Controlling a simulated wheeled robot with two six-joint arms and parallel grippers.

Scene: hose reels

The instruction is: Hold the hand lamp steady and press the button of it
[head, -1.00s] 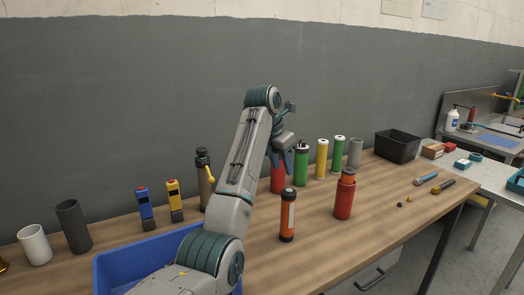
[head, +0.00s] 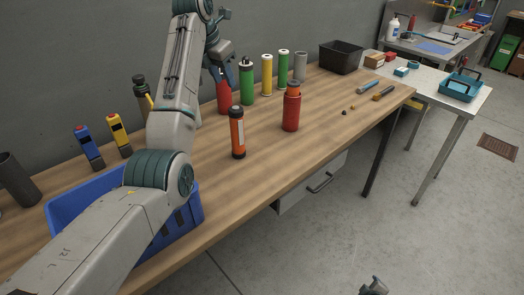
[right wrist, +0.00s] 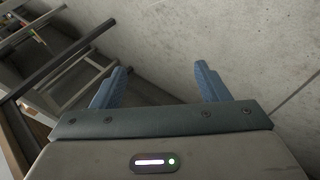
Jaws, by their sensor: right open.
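An orange cylinder with black ends (head: 237,132) stands upright near the middle of the bench. A blue device (head: 88,147) and a yellow device (head: 119,135), both with red tops, stand at the back left. I cannot tell for sure which of these is the hand lamp. My left gripper (head: 229,72) is over the back of the bench, in front of a red cylinder (head: 223,97); whether its jaws are open is unclear. My right gripper (right wrist: 160,82) is open and empty above the floor. Part of it shows at the bottom of the head view (head: 374,286).
A blue bin (head: 190,220) sits at the bench's front left, partly behind my left arm. Green (head: 246,82), yellow and grey cylinders line the back, near a black box (head: 341,57). A red bottle (head: 291,108) stands right of the orange cylinder.

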